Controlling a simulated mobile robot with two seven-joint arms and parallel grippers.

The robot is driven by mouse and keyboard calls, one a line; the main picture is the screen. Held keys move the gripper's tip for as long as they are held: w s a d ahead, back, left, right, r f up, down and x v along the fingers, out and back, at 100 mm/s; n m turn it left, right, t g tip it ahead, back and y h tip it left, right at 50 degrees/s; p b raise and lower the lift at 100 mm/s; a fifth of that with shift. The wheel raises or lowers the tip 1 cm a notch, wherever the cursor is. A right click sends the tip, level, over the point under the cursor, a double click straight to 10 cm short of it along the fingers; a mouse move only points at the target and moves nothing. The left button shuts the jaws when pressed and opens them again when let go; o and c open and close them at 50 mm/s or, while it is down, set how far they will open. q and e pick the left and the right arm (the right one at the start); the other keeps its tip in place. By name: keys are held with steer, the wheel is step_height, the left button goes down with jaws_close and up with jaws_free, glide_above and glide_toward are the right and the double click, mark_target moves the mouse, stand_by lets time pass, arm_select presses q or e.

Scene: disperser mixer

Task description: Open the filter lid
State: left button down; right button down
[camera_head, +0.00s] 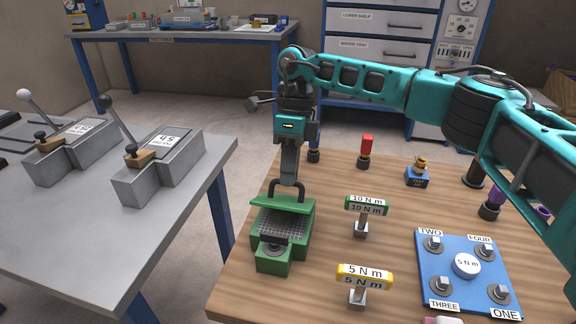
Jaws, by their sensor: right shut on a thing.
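The green filter box (272,262) stands on the near left part of the wooden table. Its green lid (282,205) is at the far side of the box, with a dark arched handle (273,188) on it. A grey mesh (284,226) shows in front of the lid, so the box's top is at least partly uncovered. How far the lid is tilted is hard to tell. My right gripper (288,182) points down from above and is shut on the handle; its fingertips hide part of it. My left gripper is out of view.
On the wooden table (319,245), a green 10 N m tool (366,206), a yellow 5 N m tool (364,277) and a blue plate with knobs (466,285) lie to the right. A grey table (60,225) with two lever devices stands left, across a gap.

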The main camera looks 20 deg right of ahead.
steer(key=shift+w+d+r+g, duration=0.1)
steer(key=shift+w+d+g, duration=0.05)
steer(key=shift+w+g, duration=0.15)
stand_by(0.4)
steer(key=c, duration=1.2)
jaws_free()
steer(key=shift+o, duration=0.2)
steer(key=p+v, duration=0.2)
steer(key=v, duration=1)
steer(key=shift+d+r, duration=0.3)
steer(key=shift+d, duration=0.1)
steer(key=shift+w, duration=0.1)
